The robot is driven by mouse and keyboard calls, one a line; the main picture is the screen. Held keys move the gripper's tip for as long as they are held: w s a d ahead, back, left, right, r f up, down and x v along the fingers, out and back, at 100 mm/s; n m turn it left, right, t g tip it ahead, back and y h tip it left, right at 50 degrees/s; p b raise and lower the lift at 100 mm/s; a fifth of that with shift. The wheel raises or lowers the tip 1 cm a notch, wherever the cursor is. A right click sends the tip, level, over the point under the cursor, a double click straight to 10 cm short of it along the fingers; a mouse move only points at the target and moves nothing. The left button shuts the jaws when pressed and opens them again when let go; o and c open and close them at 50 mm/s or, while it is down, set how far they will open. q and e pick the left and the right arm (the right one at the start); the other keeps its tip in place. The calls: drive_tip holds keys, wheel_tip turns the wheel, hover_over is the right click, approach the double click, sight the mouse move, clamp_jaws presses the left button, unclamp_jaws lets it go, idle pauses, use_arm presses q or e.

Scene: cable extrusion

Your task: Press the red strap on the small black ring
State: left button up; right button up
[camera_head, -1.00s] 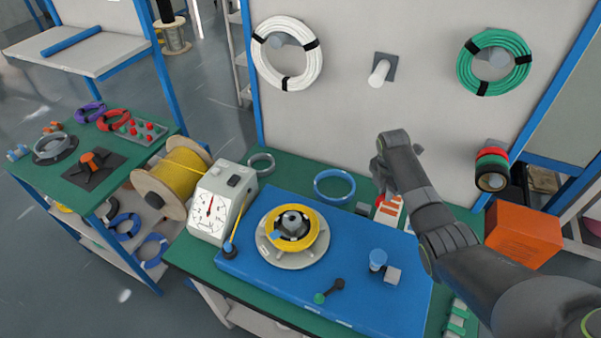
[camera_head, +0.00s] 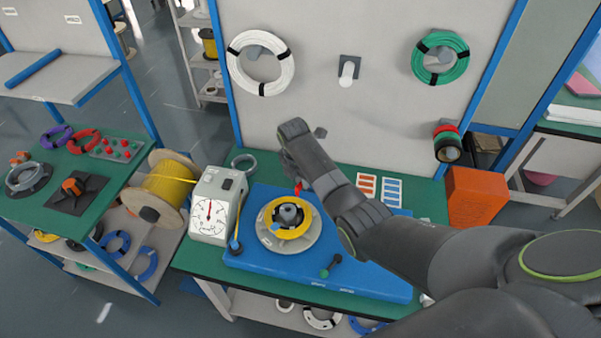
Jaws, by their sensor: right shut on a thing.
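My right gripper (camera_head: 291,165) hangs above the back of the blue board (camera_head: 370,278), its fingers mostly hidden by its own wrist. It is shut on a small red piece, which looks like the red strap (camera_head: 298,187), showing just below it. The yellow coil (camera_head: 272,211) sits on a pale round base (camera_head: 268,240) on the board, around a grey hub (camera_head: 288,212), in front of and below the gripper. I cannot clearly make out a small black ring; a dark inner edge shows around the hub. My left gripper is not in view.
A white dial gauge (camera_head: 210,213) and a yellow cable spool (camera_head: 168,185) stand left of the board. An orange box (camera_head: 474,196) stands at right. My right arm hides the board's right side.

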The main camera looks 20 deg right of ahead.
sight(301, 202)
wheel_tip(301, 202, down, 4)
drive_tip(key=shift+a+r+b, duration=0.15)
drive_tip(key=shift+b, duration=1.05)
drive_tip(key=shift+f+b, duration=0.7)
drive_tip(key=shift+b, duration=0.1)
drive_tip(key=shift+f, duration=0.15)
drive_tip(key=shift+f+b, duration=0.95)
drive_tip(key=shift+f, duration=0.35)
drive_tip(key=shift+s+f, duration=0.1)
drive_tip(key=shift+f, duration=0.5)
drive_tip(key=o, duration=0.9)
drive_tip(key=shift+c, duration=0.2)
